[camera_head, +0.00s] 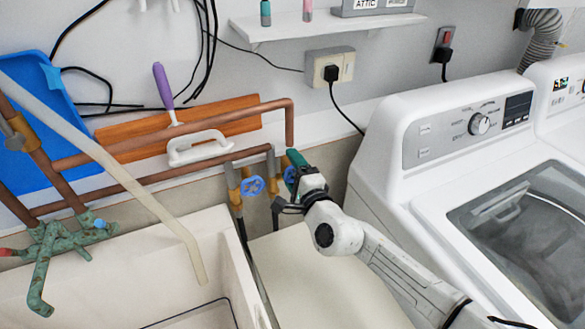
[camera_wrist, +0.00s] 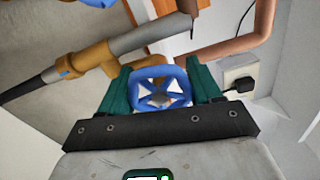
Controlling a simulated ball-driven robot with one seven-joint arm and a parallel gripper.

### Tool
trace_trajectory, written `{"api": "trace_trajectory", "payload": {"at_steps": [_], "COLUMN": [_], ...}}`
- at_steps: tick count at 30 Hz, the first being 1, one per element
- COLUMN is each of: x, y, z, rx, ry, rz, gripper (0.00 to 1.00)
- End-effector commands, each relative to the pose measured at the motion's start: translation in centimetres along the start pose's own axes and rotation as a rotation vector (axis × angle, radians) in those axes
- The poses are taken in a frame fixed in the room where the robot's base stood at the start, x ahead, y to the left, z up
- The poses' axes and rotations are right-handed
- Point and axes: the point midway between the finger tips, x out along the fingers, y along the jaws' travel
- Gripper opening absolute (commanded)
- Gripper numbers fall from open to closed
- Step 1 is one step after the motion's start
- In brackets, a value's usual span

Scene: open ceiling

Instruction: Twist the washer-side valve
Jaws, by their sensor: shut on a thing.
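The washer-side valve has a blue round handwheel (camera_wrist: 143,87) with spokes, held between the two teal fingers of my gripper (camera_wrist: 161,80) in the wrist view. In the head view its blue wheel (camera_head: 290,174) is mostly hidden behind my gripper (camera_head: 298,163), beside the washing machine (camera_head: 385,165). My gripper is shut on this wheel, with one finger on each side. The wheel's exact turn angle cannot be told.
A second blue valve wheel (camera_head: 252,186) sits close to the left on a brass fitting, also at the wrist view's top edge (camera_wrist: 92,3). Copper pipes (camera_head: 180,130) run above the sink (camera_head: 238,262). A wall socket (camera_head: 330,68) with a black plug is above right.

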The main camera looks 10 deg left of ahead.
Motion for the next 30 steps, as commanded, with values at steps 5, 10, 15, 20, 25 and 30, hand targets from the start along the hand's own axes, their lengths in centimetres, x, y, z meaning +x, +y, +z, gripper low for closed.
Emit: {"api": "trace_trajectory", "payload": {"at_steps": [5,10,15,20,25,30], "x": [0.0,0.0,0.0,-0.5,-2.6,-5.4], "y": [0.1,0.1,0.0,0.0,-0.1,-0.2], "z": [0.1,0.1,0.1,0.0,0.0,-0.1], "rx": [0.001,0.001,0.001,0.003,0.008,0.007], "ry": [-0.001,-0.001,-0.001,0.000,0.002,0.003], "rz": [0.002,0.001,0.001,0.001,0.001,0.000], "gripper": [0.73,0.88,0.88,0.88,0.88,0.88]}}
